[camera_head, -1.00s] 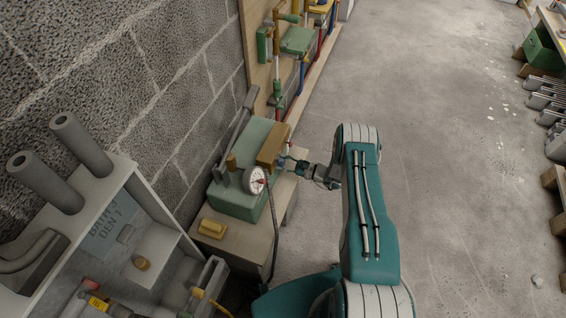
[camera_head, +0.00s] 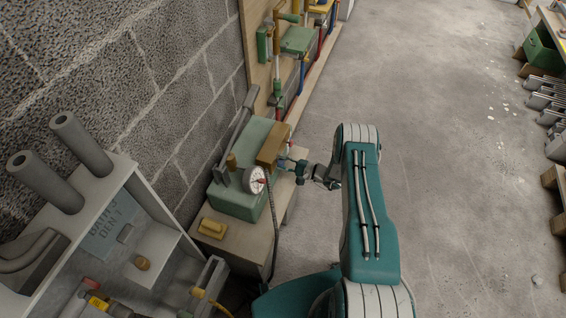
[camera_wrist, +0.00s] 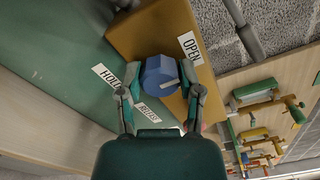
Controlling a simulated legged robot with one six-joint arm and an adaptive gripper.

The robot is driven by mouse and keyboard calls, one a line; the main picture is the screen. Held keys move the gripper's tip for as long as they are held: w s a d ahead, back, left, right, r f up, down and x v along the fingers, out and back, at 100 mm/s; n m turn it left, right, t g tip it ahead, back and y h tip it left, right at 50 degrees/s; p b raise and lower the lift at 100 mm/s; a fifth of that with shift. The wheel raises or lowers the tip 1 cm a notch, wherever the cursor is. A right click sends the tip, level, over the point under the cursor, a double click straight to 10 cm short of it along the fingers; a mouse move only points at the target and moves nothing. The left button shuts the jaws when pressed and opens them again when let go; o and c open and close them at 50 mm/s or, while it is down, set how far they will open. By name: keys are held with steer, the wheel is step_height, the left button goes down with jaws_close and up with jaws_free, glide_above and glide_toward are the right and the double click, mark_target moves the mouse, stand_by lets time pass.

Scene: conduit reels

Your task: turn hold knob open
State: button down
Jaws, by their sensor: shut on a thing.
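A blue knob (camera_wrist: 160,77) with a pale pointer line sits on the face of a brown block (camera_wrist: 140,35) on a green box, in the wrist view. My gripper (camera_wrist: 160,92) is shut on the knob, one finger on each side. Labels reading OPEN (camera_wrist: 190,47), HOLD (camera_wrist: 107,75) and RELEASE (camera_wrist: 150,112) surround it. The pointer line lies toward the right, below the OPEN label. In the head view my gripper (camera_head: 297,164) is at the right side of the green box (camera_head: 235,200); the knob is mostly hidden there.
A round gauge (camera_head: 255,180) with a dark hose is on the box front. A yellow block (camera_head: 212,228) lies on the bench (camera_head: 240,243). A grey shelf unit (camera_head: 150,205) stands at left and a pipe board (camera_head: 262,60) behind.

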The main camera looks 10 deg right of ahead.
steer(key=shift+f, duration=0.15)
steer(key=shift+c, duration=1.3)
jaws_free()
steer(key=shift+a, duration=0.1)
steer(key=v, duration=1.2)
